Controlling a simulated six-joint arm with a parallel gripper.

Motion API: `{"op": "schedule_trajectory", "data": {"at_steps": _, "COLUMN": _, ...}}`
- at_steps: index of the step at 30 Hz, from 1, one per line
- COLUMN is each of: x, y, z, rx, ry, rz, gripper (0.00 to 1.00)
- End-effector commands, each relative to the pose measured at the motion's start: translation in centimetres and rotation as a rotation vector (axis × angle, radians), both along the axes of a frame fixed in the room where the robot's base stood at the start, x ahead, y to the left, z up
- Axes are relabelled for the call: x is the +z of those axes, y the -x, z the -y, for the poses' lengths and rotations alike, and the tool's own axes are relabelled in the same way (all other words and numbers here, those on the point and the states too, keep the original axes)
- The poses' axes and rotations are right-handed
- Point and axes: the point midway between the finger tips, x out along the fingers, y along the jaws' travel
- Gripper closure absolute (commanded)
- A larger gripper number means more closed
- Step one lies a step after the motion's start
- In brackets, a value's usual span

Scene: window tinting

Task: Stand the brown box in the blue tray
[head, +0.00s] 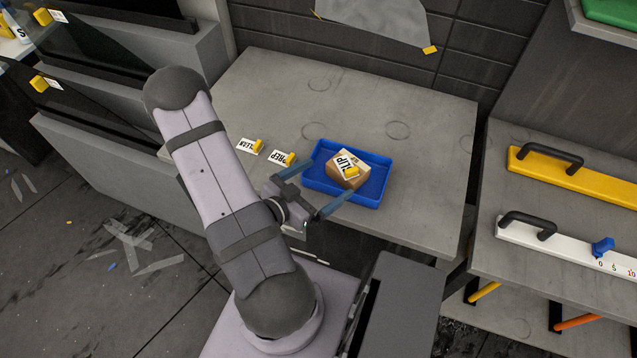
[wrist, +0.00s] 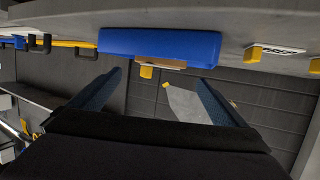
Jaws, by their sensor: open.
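The brown box (head: 338,179) is inside the blue tray (head: 378,190) on the grey bench, set askew to the tray walls. A white card with black letters and a yellow clip is on its top. My gripper (head: 320,190) is open and empty at the tray's near left side, its blue fingers spread apart, clear of the box. In the wrist view the scene is upside down. The tray (wrist: 200,50) lies beyond the fingers (wrist: 155,95), with only a thin strip of the box (wrist: 172,65) showing past its wall.
Two white cards with yellow clips (head: 250,146) (head: 285,159) lie left of the tray. The bench (head: 430,130) is clear behind and right of it. A separate bench at right holds a yellow bar (head: 580,180) and a white ruler bar (head: 570,250), both with black handles.

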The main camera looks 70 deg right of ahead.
Motion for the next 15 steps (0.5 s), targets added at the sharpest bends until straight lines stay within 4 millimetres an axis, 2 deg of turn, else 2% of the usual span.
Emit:
{"op": "schedule_trajectory", "data": {"at_steps": 6, "x": 0.5, "y": -0.4, "z": -1.1, "rx": 0.002, "ry": -0.001, "rz": -0.001, "gripper": 0.03}}
{"op": "schedule_trajectory", "data": {"at_steps": 15, "x": 0.5, "y": -0.5, "z": -1.4, "rx": 0.0, "ry": 0.0, "rz": -0.001, "gripper": 0.03}}
